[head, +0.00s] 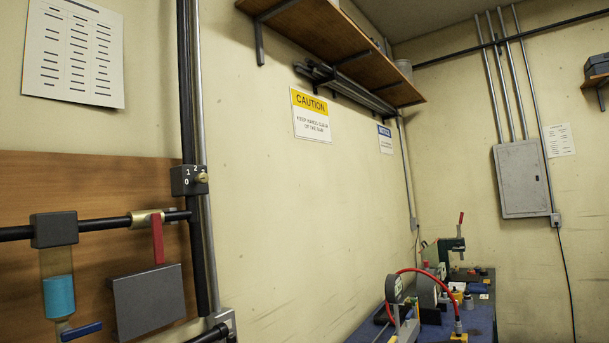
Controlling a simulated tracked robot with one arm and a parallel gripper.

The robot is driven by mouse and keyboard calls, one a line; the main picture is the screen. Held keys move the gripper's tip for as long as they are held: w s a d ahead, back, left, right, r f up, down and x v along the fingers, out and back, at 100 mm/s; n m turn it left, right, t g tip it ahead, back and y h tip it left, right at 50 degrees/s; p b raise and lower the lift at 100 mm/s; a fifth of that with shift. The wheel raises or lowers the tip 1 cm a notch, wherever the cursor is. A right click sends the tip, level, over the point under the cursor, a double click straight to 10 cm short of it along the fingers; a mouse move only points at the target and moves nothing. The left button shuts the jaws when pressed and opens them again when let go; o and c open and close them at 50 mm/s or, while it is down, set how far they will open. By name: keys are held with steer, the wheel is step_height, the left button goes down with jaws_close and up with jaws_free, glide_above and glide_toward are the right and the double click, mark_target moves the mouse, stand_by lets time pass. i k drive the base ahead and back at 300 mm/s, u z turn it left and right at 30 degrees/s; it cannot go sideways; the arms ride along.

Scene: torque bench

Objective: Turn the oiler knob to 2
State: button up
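The oiler knob (202,178) is a small brass knob on the front of a dark box (181,183) at the left. The box is marked 0, 1 and 2 in white, with 0 low, 1 above it and 2 near the top. The knob is too small here to tell which number it points to. The box sits at the right end of a wooden panel, beside the vertical pipes. My gripper does not show in this view.
On the wooden panel (100,170) are a sight glass with blue fluid (59,296), a red lever (157,240) and a grey box (148,302). A metal pipe (203,120) runs behind the knob box. A blue bench (470,320) with tools stands at the lower right. Bare wall lies between.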

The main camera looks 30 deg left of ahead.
mark_target(203, 178)
steer(key=i, duration=1.5)
steer(key=u, duration=0.45)
